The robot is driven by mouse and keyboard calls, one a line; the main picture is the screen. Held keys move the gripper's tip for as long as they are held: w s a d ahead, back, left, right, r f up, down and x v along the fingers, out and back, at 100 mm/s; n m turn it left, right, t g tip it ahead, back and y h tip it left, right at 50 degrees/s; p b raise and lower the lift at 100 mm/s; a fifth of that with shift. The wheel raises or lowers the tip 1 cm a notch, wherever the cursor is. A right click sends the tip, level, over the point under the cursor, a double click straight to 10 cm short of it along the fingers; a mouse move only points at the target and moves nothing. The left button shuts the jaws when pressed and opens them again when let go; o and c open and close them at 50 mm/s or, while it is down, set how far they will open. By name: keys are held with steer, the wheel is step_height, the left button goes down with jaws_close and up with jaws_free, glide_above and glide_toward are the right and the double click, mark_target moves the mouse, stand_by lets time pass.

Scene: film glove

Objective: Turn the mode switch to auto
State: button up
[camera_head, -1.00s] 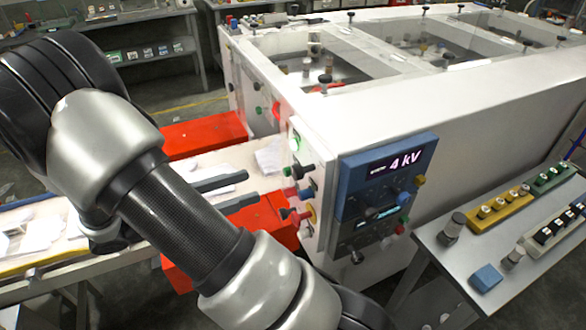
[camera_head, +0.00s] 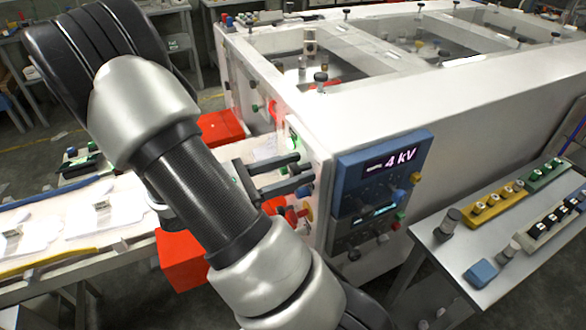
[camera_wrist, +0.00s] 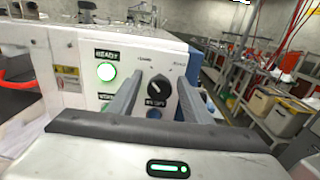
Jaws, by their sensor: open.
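The mode switch (camera_wrist: 158,86) looks like a round black rotary knob with a pale pointer mark on the white end panel, in the wrist view. The pointer looks slanted; the small labels around it are too blurred to read. My gripper (camera_wrist: 160,77) is open and empty, with one finger on each side of the knob in that view. I cannot tell whether the fingers touch it. In the head view my gripper (camera_head: 306,169) reaches the panel's left side, and the fingers hide part of the controls there.
A lit green READY lamp (camera_wrist: 107,72) sits left of the knob. Several coloured knobs stick out below the fingers. A blue display box (camera_head: 385,175) reading 4 kV is on the machine's corner to the right. A grey side table (camera_head: 440,262) with button boxes stands at right.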

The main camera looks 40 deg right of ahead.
steer(key=c, duration=1)
steer(key=shift+m, duration=0.4)
steer(key=m+b, duration=0.2)
steer(key=m, duration=0.2)
steer(key=shift+f, duration=0.1)
steer(key=m+b, duration=0.2)
steer(key=m, duration=0.2)
steer(key=shift+s+m, duration=0.1)
steer(key=shift+m, duration=0.2)
steer(key=m+b, duration=0.3)
steer(key=m, duration=0.2)
steer(key=shift+f, duration=0.15)
steer(key=shift+m+b, duration=1.05)
steer(key=shift+m, duration=0.65)
